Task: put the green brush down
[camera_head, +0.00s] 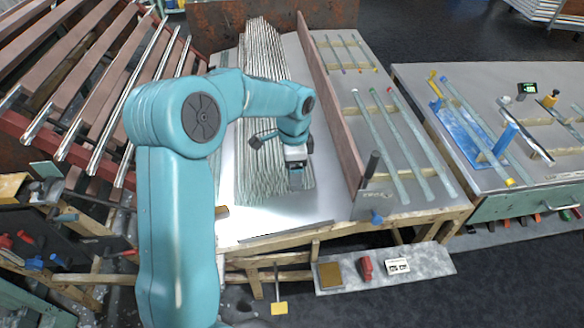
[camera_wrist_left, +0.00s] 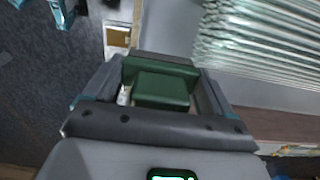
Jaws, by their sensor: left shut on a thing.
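The green brush (camera_wrist_left: 162,88) sits between the fingers of my left gripper in the left wrist view, showing as a dark green block. My left gripper (camera_head: 297,178) is shut on it. In the head view the gripper points down over the near right part of the glass tube stack (camera_head: 258,50). The brush is too small and dark to make out clearly there, and I cannot tell its height above the surface. My right gripper is not in view.
A pale bare strip of table (camera_head: 240,222) lies in front of the stack. An upright brown board (camera_head: 330,95) stands to its right, with spaced glass tubes (camera_head: 402,150) beyond. A low shelf (camera_head: 430,262) holds a red item (camera_head: 366,267). A metal-tube rack (camera_head: 100,75) stands left.

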